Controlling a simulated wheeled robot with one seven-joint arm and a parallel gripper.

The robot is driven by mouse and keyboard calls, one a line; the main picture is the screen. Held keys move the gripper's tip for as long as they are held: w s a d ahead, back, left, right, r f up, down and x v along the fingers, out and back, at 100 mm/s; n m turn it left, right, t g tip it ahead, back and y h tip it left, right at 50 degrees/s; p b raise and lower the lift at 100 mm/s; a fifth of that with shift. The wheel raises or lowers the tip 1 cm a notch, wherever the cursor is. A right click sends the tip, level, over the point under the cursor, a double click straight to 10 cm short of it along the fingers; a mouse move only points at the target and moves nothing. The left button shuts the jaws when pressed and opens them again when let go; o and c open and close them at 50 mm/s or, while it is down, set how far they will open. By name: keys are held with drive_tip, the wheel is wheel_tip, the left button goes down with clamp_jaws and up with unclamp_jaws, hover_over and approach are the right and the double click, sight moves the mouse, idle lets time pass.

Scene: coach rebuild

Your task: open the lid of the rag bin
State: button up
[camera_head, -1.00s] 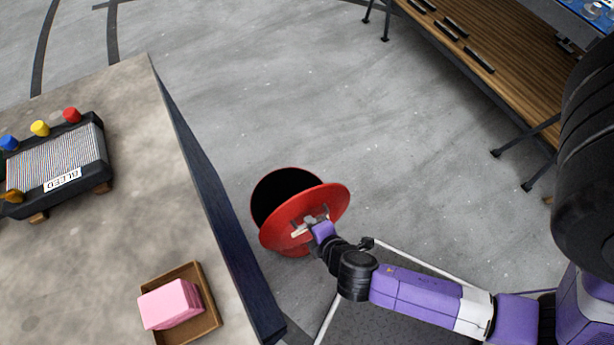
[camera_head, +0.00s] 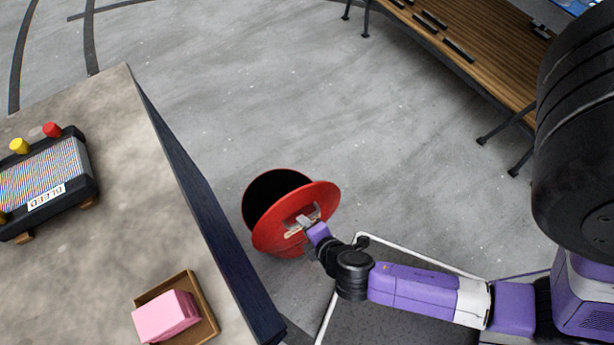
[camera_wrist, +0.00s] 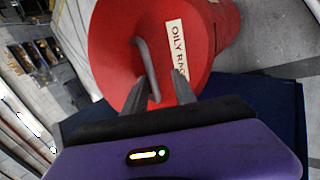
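The red rag bin (camera_head: 285,252) stands on the floor beside the table. Its round red lid (camera_head: 325,200) is tilted up, and the dark inside (camera_head: 272,193) shows behind it. In the wrist view the lid (camera_wrist: 110,45) fills the middle, with a white "OILY RAG" label (camera_wrist: 176,45) and a grey bar handle (camera_wrist: 146,62). My gripper (camera_head: 308,220) is at the front face of the lid. In the wrist view my gripper's two fingers (camera_wrist: 159,88) are apart, with the left fingertip close to the handle's lower end. Whether it touches is unclear.
A wooden bench (camera_head: 480,50) stands at upper right. The floor (camera_head: 290,90) behind the bin is clear.

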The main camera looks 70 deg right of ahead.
drive_tip(key=v, duration=0.7)
drive_tip(key=shift+s+r, duration=0.2)
drive_tip(key=shift+s, duration=0.05)
drive_tip(key=shift+a, duration=0.1)
drive_tip(key=w+a+r+m+t+y, duration=0.2)
drive_tip(key=w+a+r+t+y, duration=0.1)
drive_tip(key=w+a, duration=0.1)
drive_tip(key=s+r+m+t+y, duration=0.1)
drive_tip(key=r+m, duration=0.3)
drive_tip(key=r, duration=0.6)
drive_tip(key=s+d+r+m+t+y, duration=0.1)
drive_tip(key=r+m+t, duration=0.3)
drive_tip(key=r, duration=0.6)
drive_tip(key=shift+s+r+m, duration=0.3)
drive_tip(key=shift+s+m, duration=0.2)
drive_tip(key=shift+s, duration=0.35)
drive_tip(key=shift+s+d+r, duration=0.2)
drive_tip(key=shift+s+d, duration=0.1)
drive_tip(key=shift+s, duration=0.2)
drive_tip(key=shift+s+d+r, duration=0.2)
drive_tip(key=shift+s+d, duration=0.1)
drive_tip(key=shift+s, duration=0.15)
drive_tip(key=shift+c, duration=0.5)
drive_tip(key=shift+s+f, duration=0.2)
drive_tip(key=shift+s, duration=0.05)
clamp_jaws()
drive_tip(key=shift+s, duration=0.15)
